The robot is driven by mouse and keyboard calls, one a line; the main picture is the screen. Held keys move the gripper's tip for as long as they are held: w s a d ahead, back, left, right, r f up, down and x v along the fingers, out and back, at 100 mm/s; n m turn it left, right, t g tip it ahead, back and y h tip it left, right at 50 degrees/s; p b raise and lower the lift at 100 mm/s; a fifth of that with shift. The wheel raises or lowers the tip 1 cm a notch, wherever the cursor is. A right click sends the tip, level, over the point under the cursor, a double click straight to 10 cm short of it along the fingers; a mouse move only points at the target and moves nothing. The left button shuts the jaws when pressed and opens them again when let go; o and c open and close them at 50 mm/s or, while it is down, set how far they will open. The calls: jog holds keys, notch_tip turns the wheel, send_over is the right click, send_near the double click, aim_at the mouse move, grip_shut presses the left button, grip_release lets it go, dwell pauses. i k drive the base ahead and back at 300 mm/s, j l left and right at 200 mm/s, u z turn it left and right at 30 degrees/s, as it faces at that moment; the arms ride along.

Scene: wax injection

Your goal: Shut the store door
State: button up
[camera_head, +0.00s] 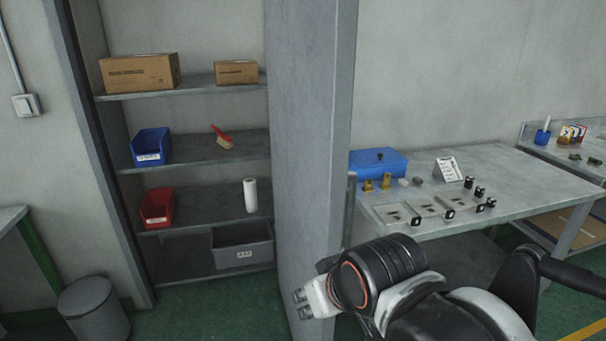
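The store door (305,140) is a tall grey panel that stands open, swung out from the right side of the shelved store. Its near vertical edge faces me, and a thin upright bar (350,205), perhaps its handle, shows at the right of that edge. My gripper (302,303) is low in front of the door's inner face, its pale fingertips pointing left. I cannot tell whether it touches the door. The finger gap is too small to judge, and I see nothing held. The door's lower part is partly hidden by my arm.
Store shelves (190,222) hold cardboard boxes, blue and red bins, a brush, a white roll and a grey crate (243,246). A workbench (510,185) with a blue box (378,163) and small parts stands right of the door. A grey bin (93,310) stands lower left.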

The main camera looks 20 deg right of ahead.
aim_at(311, 44)
jog(key=i+l+u, duration=0.15)
jog(key=l+u, duration=0.2)
jog(key=l, duration=0.9)
jog(key=l+u, duration=0.3)
jog(key=l, duration=0.95)
jog(key=k+j+u, duration=0.25)
jog(key=k+j, duration=0.25)
jog(key=j, duration=0.1)
